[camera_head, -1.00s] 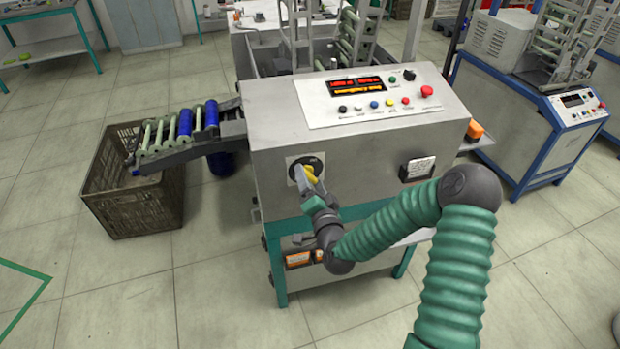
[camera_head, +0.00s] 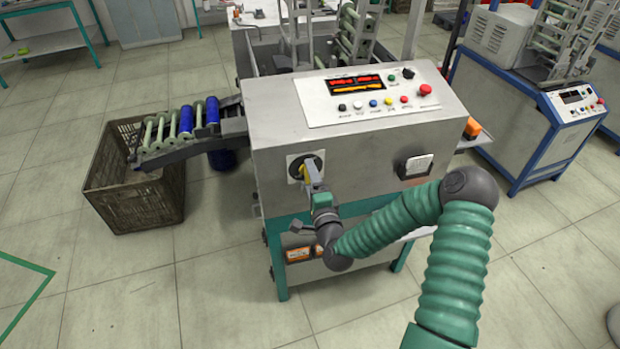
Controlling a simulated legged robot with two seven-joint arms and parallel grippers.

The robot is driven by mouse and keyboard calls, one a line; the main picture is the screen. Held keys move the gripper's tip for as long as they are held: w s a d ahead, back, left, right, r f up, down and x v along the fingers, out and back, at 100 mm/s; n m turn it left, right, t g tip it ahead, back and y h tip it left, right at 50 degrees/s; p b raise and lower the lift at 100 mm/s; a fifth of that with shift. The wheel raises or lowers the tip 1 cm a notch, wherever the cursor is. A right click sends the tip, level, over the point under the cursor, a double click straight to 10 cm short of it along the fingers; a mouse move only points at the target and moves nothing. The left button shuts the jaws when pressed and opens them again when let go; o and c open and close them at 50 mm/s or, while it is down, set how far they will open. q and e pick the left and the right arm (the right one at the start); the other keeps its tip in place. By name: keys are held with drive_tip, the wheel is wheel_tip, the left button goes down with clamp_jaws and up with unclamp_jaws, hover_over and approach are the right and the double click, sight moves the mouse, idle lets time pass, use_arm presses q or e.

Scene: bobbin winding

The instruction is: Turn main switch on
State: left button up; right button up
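My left gripper is out of view.
The control panel (camera_head: 368,97) on top has a lit red and orange display and coloured buttons. A brown crate (camera_head: 150,208) stands on the floor at left below a chute (camera_head: 190,150) of bobbins. A second machine (camera_head: 535,135) stands at right.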

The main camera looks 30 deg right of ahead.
drive_tip(key=shift+s+f, duration=0.1)
drive_tip(key=shift+f, duration=0.15)
drive_tip(key=o, duration=1.4)
drive_tip(key=shift+s, duration=0.1)
